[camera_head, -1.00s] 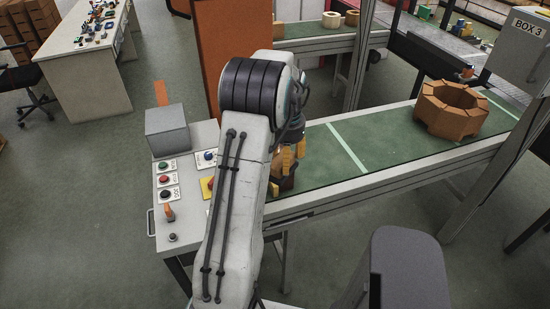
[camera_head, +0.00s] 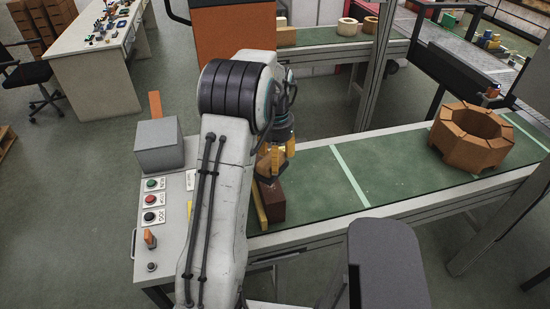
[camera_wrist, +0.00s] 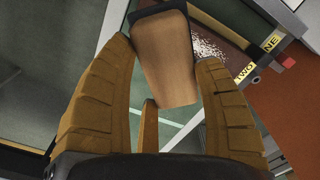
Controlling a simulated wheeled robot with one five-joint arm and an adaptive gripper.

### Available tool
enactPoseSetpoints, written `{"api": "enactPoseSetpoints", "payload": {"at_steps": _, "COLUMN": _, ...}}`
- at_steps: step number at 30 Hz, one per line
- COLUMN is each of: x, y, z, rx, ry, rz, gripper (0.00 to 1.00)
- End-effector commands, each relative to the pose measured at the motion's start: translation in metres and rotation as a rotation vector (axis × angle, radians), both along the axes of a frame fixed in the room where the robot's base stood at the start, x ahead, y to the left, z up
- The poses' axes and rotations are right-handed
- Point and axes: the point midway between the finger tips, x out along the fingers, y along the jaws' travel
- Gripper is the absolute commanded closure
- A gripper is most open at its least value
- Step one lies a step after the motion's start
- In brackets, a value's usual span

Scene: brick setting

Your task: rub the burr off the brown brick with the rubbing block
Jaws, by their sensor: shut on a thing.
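The brown brick (camera_head: 271,203) lies at the near-left end of the green conveyor, against a yellow strip (camera_head: 259,208). In the wrist view, the brick (camera_wrist: 232,58) is partly covered by the block, and a pale speckled rough patch (camera_wrist: 208,46) shows on its face. My gripper (camera_head: 268,168) is above the brick. In the wrist view, my gripper (camera_wrist: 160,90) is shut on the rubbing block (camera_wrist: 166,62), a tan wooden block with a dark end. I cannot tell whether the block touches the brick.
A control panel (camera_head: 175,222) with buttons and a grey box (camera_head: 160,145) stands left of the brick. An orange ring of bricks (camera_head: 472,137) sits farther right. The belt between is clear.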

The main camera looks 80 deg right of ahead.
Motion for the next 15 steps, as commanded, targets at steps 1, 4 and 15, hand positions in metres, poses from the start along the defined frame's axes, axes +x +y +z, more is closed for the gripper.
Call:
{"api": "enactPoseSetpoints", "payload": {"at_steps": 1, "x": 0.000, "y": 0.000, "z": -0.003, "rx": -0.001, "ry": 0.000, "rz": -0.001, "gripper": 0.74}}
{"api": "enactPoseSetpoints", "payload": {"at_steps": 4, "x": 0.000, "y": 0.000, "z": -0.008, "rx": -0.001, "ry": 0.000, "rz": 0.000, "gripper": 0.74}}
{"api": "enactPoseSetpoints", "payload": {"at_steps": 15, "x": 0.000, "y": 0.000, "z": -0.037, "rx": 0.000, "ry": 0.000, "rz": 0.000, "gripper": 0.74}}
